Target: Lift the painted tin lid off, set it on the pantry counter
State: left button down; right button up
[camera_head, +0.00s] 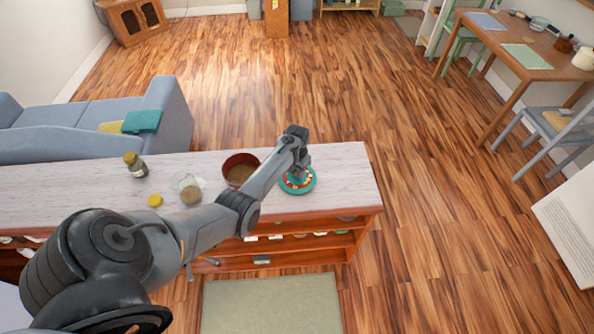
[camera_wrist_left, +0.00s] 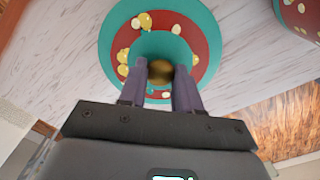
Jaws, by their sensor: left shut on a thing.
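The painted tin lid (camera_head: 309,186) is a round disc with teal and dark red rings and cream and yellow spots. It is over the right part of the pale counter (camera_head: 345,165), off the tin; I cannot tell whether it touches the counter. My left gripper (camera_wrist_left: 160,72) is shut on the lid's brass-coloured knob, and the lid (camera_wrist_left: 118,35) fills the middle of the left wrist view. The dark red tin (camera_head: 228,161) stands open to the left of the lid, with brownish contents showing. It also shows at the left wrist view's top right (camera_wrist_left: 302,14). My right gripper is not in view.
A jar with a yellow lid (camera_head: 136,168), a clear glass jar (camera_head: 183,181) and a small yellow lid (camera_head: 155,200) stand left of the tin. The counter's right end is bare. Open shelves (camera_head: 330,238) lie below; a blue sofa (camera_head: 70,125) stands behind.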

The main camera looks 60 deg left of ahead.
pick_arm(q)
jog(key=shift+f+b, duration=0.4)
jog(key=shift+f, duration=0.2)
dwell(0.4)
jog(key=c, duration=0.7)
grip_release()
jog(key=shift+r, duration=0.15)
jog(key=shift+r+p, duration=0.3)
jog(key=shift+p, duration=0.2)
jog(key=shift+r+p, duration=1.55)
jog(key=shift+p, duration=0.1)
jog(key=shift+r+p, duration=2)
jog(key=shift+p, duration=0.15)
